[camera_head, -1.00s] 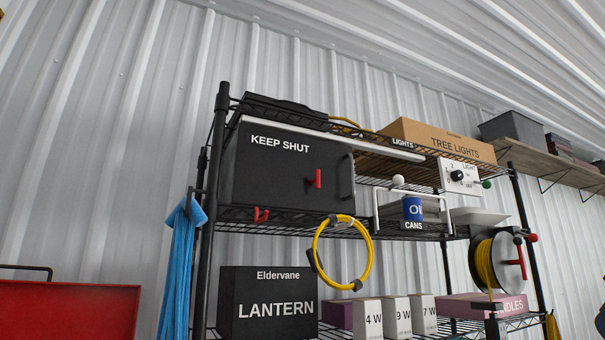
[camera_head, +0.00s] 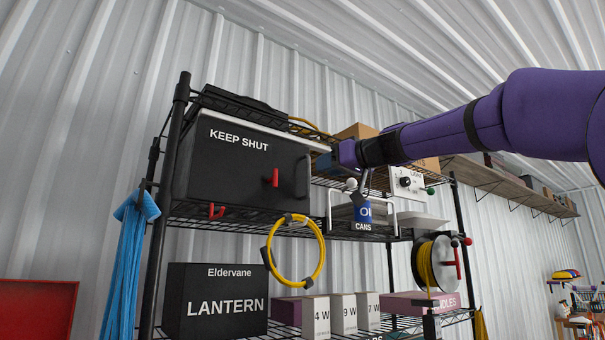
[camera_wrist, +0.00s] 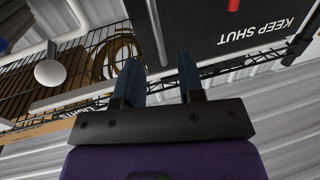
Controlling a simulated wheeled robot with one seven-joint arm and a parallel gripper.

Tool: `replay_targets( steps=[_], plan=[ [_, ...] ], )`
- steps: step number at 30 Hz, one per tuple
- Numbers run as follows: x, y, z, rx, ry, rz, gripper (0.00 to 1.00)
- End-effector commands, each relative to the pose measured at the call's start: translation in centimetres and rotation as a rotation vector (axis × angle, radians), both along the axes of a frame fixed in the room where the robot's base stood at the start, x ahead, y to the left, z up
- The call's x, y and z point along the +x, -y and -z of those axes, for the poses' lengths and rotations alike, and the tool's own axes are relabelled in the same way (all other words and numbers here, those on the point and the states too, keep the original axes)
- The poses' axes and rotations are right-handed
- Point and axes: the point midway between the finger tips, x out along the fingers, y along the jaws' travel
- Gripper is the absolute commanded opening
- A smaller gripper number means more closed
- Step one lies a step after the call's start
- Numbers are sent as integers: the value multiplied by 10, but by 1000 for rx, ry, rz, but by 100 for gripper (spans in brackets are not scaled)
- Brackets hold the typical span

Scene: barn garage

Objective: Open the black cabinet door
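The black cabinet (camera_head: 225,170), marked KEEP SHUT, sits on the upper rack shelf with its door shut. A black bar handle (camera_head: 302,177) is at the door's right edge, and a red latch lever (camera_head: 270,178) is left of it. In the wrist view the cabinet door (camera_wrist: 215,20) appears upside down at top right, with part of the red lever (camera_wrist: 233,5) at the frame edge. My gripper (camera_wrist: 162,78) is open and empty, its two dark blue fingers apart. In the head view my gripper (camera_head: 326,160) is right of the cabinet, near its top right corner, touching no handle.
A white-framed holder with a blue can (camera_head: 363,212) stands right of the cabinet. A yellow cable loop (camera_head: 294,250) hangs below the shelf edge, beside a small red hook (camera_head: 217,211). Space before the door looks clear.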

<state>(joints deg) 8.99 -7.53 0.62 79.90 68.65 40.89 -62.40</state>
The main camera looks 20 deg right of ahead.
Motion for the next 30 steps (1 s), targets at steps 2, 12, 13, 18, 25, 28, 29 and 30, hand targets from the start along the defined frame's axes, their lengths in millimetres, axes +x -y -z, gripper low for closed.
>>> replay_targets(
  steps=[2, 12, 13, 18, 25, 28, 29, 30],
  plan=[
    [14, -8, 1, -1, -2, -3, 36],
    [55, -32, 1, 0, -2, -2, 36],
    [57, -33, 0, 0, -1, -2, 36],
    [63, -35, 0, 0, -1, 0, 36],
    [63, -36, 0, 0, -1, 0, 36],
    [63, -36, 0, 0, -1, 0, 15],
    [63, -36, 0, 0, -1, 0, 8],
    [63, -36, 0, 0, -1, 0, 0]
  ],
)
